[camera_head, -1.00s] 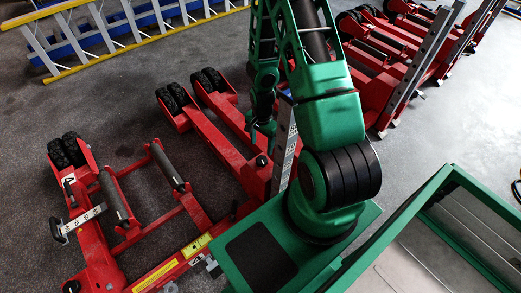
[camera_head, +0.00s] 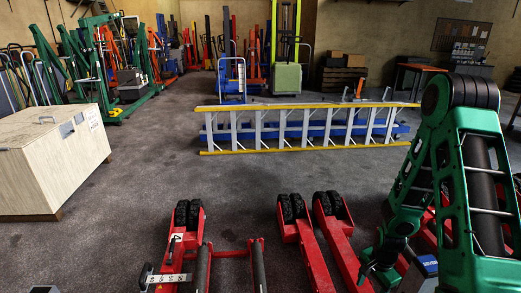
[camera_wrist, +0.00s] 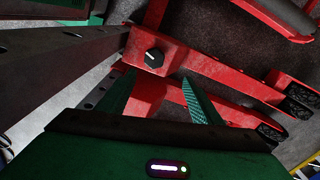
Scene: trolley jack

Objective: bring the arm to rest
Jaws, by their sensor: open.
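My gripper (camera_wrist: 158,88) is open and empty in the wrist view, its two green fingers spread above the red trolley jack (camera_wrist: 215,75). A black knob (camera_wrist: 153,57) on the jack shows just beyond the fingertips, apart from them as far as I can see. In the head view my green arm is folded at the right and its end hangs low beside the red jack legs (camera_head: 340,245). Their black wheels (camera_head: 328,205) point away from me. The fingers are hard to make out in that view.
A yellow-edged ladder (camera_head: 300,130) lies on its side across the floor. A pale wooden crate (camera_head: 50,160) stands at the left. Lifting equipment lines the back wall, with a workbench (camera_head: 420,70) at the right. The grey floor (camera_head: 150,180) between crate and jacks is clear.

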